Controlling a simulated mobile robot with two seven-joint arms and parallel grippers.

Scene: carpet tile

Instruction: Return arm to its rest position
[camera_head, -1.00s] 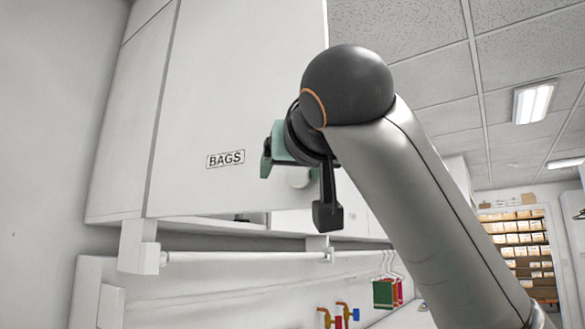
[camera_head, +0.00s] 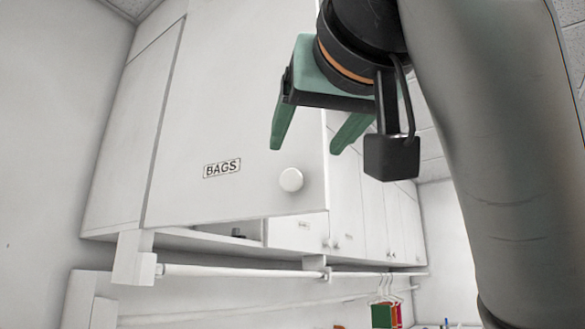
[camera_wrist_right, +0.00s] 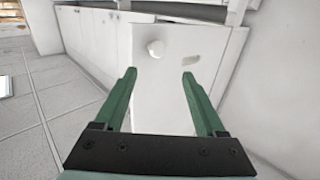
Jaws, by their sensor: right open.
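My right gripper (camera_head: 306,148), with green fingers, is open and empty at the upper middle of the head view. It is apart from the white cabinet door labelled BAGS (camera_head: 222,169), to the right of the label and above the round white knob (camera_head: 291,180) in the picture. In the right wrist view, the open fingers (camera_wrist_right: 159,73) frame the door, and its knob (camera_wrist_right: 156,48) shows beyond them with clear space between. The door stands out from the cabinet row and looks ajar. My left gripper is not in view.
More white wall cabinets (camera_head: 370,215) run back to the right. A white rail (camera_head: 240,271) is below them. Red and green items (camera_head: 386,315) hang on hangers at the lower right. A gap under the door shows a small dark object (camera_head: 237,232).

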